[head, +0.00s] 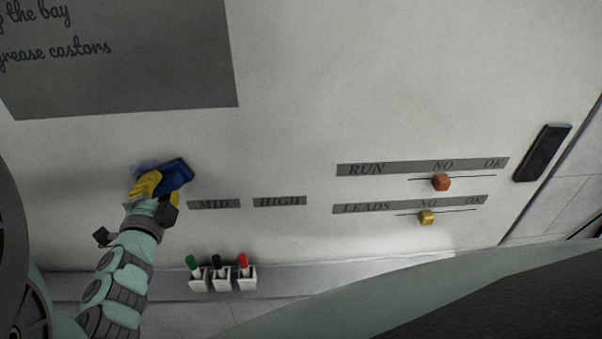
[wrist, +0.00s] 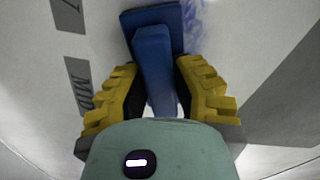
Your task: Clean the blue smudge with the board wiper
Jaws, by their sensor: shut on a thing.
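My gripper (head: 150,188) is shut on the blue board wiper (head: 177,173) at the left of the white board. In the wrist view the wiper's blue handle (wrist: 155,75) sits between the yellow fingers of my gripper (wrist: 158,90), and its wider head lies at or very near the board. The blue smudge (head: 147,166) shows as faint scribble just above and left of the wiper. In the wrist view the smudge (wrist: 195,25) runs along the right side of the wiper's head. The wiper and gripper hide part of the smudge. I cannot tell whether the wiper touches the board.
A marker holder (head: 221,279) with green, black and red markers is below. Orange (head: 441,182) and yellow (head: 427,217) sliders and a dark block (head: 542,153) are at right. The board's upper middle is clear.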

